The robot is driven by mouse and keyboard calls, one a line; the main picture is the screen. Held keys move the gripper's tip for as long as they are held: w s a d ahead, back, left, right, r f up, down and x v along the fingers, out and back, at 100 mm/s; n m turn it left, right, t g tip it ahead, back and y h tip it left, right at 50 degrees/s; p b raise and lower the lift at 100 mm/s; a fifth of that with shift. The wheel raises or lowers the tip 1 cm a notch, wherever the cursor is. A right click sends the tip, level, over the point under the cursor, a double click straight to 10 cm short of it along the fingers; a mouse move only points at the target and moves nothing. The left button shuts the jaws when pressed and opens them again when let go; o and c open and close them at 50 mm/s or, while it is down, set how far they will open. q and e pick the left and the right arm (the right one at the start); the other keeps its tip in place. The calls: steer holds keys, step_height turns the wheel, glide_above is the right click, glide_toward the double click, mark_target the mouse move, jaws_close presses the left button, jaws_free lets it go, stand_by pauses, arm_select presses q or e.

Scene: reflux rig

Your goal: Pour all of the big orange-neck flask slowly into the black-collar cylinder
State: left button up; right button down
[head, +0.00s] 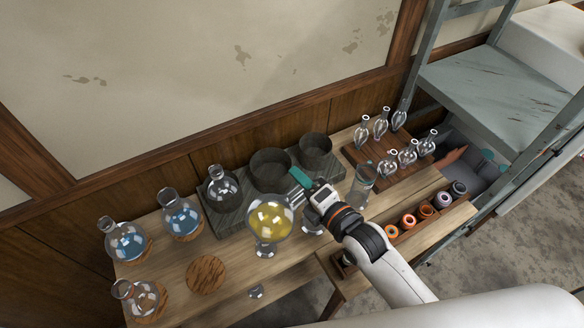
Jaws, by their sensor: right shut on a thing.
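My right gripper (297,188) comes in from the lower right and is shut on a big round glass flask (269,222) holding yellow liquid. The flask is at the front middle of the table, in front of the dark stone block. My gripper covers part of its upper right side, and I cannot make out an orange neck. A clear glass cylinder (363,186) stands right of my gripper, apart from the flask. I cannot make out a black collar on it, and its base is partly hidden. My left gripper is not in view.
Flasks with blue liquid (183,217) stand at the left on cork rings; one cork ring (207,275) is empty. A stone block (222,217) bears dark bowls (270,169) and a flask. Small flasks (391,163) fill a wooden rack. Coloured collared jars (425,210) line the front right.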

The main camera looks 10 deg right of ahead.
steer(key=shift+w+d+m+p, duration=0.15)
steer(key=shift+w+m+p, duration=0.05)
steer(key=shift+m+p, duration=0.85)
steer(key=shift+r+m+y, duration=0.1)
steer(key=shift+m+y, duration=0.25)
steer(key=shift+y, duration=0.05)
stand_by(2.0)
steer(key=shift+d+m, duration=0.1)
steer(key=shift+m, duration=0.3)
stand_by(4.2)
